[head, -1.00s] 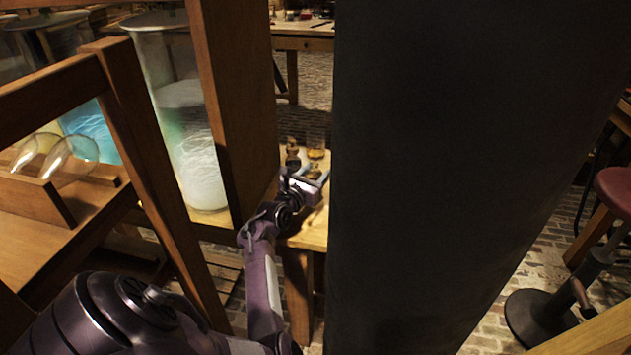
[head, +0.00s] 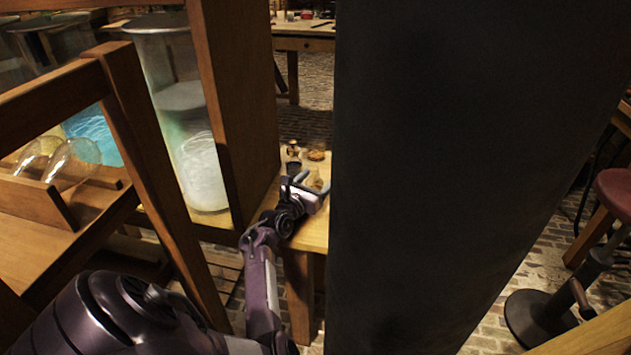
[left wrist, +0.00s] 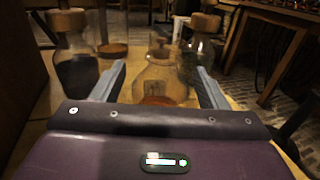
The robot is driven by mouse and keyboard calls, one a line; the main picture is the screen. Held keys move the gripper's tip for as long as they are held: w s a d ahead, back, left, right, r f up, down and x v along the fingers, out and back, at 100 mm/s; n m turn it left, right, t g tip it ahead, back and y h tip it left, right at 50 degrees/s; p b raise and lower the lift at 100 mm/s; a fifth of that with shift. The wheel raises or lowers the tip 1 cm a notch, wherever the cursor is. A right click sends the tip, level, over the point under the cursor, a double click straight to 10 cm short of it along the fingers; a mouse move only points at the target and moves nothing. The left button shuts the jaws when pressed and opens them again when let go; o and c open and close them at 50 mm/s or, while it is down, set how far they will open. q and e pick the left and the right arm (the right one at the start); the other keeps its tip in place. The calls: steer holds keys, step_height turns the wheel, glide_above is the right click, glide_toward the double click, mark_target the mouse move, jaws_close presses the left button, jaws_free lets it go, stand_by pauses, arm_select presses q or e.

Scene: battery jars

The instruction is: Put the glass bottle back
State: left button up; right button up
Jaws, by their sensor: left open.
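A clear glass bottle (left wrist: 160,82) stands upright between the two fingers of my left gripper (left wrist: 160,88) in the left wrist view. The fingers are apart, one on each side of it, and I see no clear contact. In the head view my left gripper (head: 312,186) is low over the small wooden table (head: 312,232), and the bottle there is mostly hidden. My right gripper is in neither view.
Cork-stoppered bottles stand behind on the left (left wrist: 75,55) and right (left wrist: 203,45). A wooden post (head: 238,100) and a large dark panel (head: 450,170) flank my arm closely. Tall glass jars (head: 185,130) stand left. A red stool (head: 615,190) is at right.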

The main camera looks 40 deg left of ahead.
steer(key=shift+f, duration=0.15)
arm_select(q)
steer(key=shift+s+f+b, duration=0.1)
steer(key=shift+s+b, duration=0.3)
steer(key=shift+b, duration=0.1)
steer(key=p+v, duration=0.1)
steer(key=v, duration=0.6)
steer(key=shift+s, duration=0.15)
step_height(320, 180, up, 8)
steer(key=p, duration=0.2)
steer(key=shift+w, duration=0.3)
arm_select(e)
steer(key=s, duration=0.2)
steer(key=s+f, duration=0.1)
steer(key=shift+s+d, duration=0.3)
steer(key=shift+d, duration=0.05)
